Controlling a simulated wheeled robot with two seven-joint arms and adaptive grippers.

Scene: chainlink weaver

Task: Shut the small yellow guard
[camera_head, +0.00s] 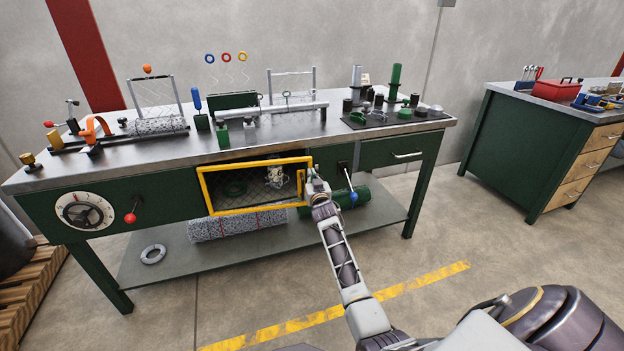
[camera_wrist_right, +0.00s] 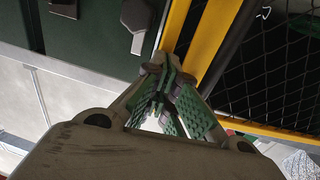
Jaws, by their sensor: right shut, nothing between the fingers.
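The small yellow guard (camera_head: 255,210), a yellow rectangular frame with dark mesh, is at the front of the green workbench. Its near yellow bar also shows in the right wrist view (camera_wrist_right: 177,28). I cannot tell whether it is fully flush with the bench or slightly ajar. My right gripper (camera_head: 314,174) is at the guard's right edge. In the wrist view the right gripper (camera_wrist_right: 163,72) is shut and empty, its fingertips against or very close to the yellow bar; contact is unclear. My left gripper is not in view.
A blue-knobbed lever (camera_head: 352,193) stands just right of the guard. A red-knobbed lever (camera_head: 131,217) and a dial (camera_head: 85,211) are to its left. Rolls of mesh (camera_head: 230,226) lie on the lower shelf (camera_head: 170,258). The floor in front is clear.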

